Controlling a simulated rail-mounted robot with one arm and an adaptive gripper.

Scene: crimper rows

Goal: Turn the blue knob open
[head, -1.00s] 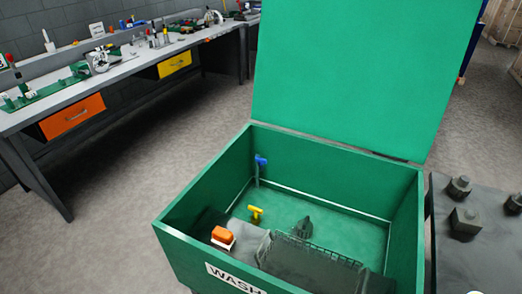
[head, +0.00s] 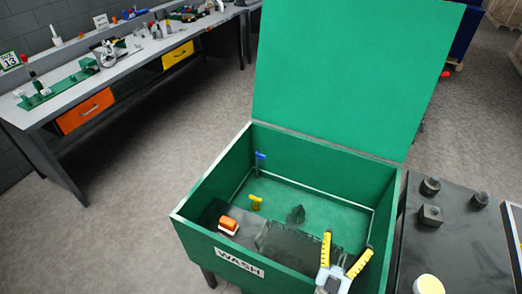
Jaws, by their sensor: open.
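The blue knob (head: 261,156) sits on a thin upright stem near the back left corner inside the green wash bin (head: 183,222). Its exact turn angle is too small to tell. A yellow knob (head: 256,202) stands lower in the bin, nearer the left middle. My gripper (head: 347,243) has two yellow-tipped fingers spread apart, with nothing between them. It is at the front right of the bin, in front of and to the right of the blue knob, well apart from it.
The bin's green lid (head: 350,75) stands open at the back. A dark table (head: 455,245) with several grey nut-like parts is at right. A workbench (head: 60,105) stands at left; floor between is clear.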

